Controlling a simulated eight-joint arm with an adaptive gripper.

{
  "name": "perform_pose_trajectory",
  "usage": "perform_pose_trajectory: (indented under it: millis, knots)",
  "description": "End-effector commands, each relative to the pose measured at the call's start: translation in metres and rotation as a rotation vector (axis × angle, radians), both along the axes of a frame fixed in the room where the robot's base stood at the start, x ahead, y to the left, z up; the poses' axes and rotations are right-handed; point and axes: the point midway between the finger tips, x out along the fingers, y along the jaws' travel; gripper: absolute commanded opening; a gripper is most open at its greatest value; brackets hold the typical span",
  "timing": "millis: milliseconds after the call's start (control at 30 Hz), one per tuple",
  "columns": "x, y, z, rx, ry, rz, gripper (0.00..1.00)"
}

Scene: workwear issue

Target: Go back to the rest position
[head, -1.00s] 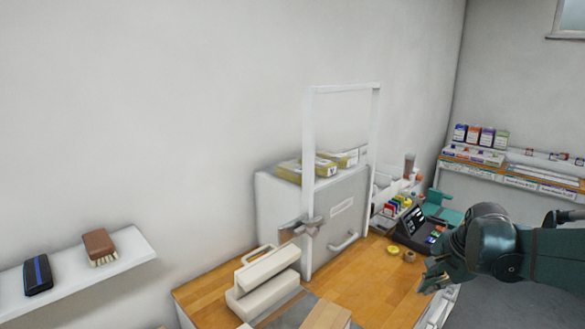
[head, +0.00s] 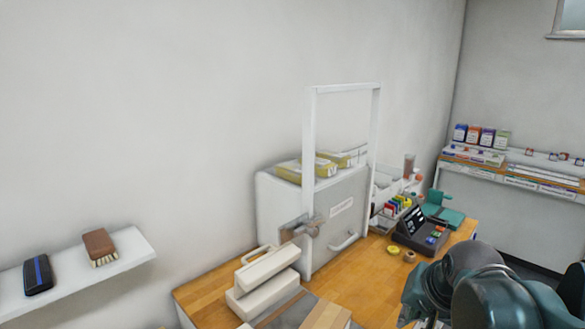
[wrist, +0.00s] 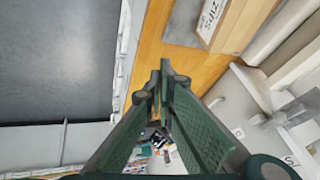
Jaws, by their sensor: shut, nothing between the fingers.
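My gripper (wrist: 163,75) shows in the wrist view with its two green fingers running close together to their tips. It is shut and holds nothing. It hangs over the front edge of the wooden counter (wrist: 147,60), with the dark floor on the left of that picture. In the head view my arm is at the lower right, in front of the counter (head: 370,285), and the fingers are hidden or out of the picture.
A grey-white cabinet (head: 345,212) with a white frame (head: 310,140) stands on the counter. A wall shelf (head: 125,258) holds two brushes.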

Motion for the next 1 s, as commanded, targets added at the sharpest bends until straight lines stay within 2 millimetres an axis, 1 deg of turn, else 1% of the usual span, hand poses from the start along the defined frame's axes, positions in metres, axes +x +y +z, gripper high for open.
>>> perform_pose_trajectory:
  millis: [33, 100, 500, 700, 1000]
  knots:
    - [-0.008, 0.005, 0.000, -0.020, -0.009, 0.035, 0.00]
    - [-0.017, 0.011, -0.001, -0.050, -0.020, 0.084, 0.00]
    - [-0.064, 0.039, -0.008, -0.220, -0.089, 0.349, 0.00]
    - [-0.076, 0.045, -0.011, -0.274, -0.110, 0.429, 0.00]
    - [-0.079, 0.047, -0.012, -0.289, -0.117, 0.450, 0.00]
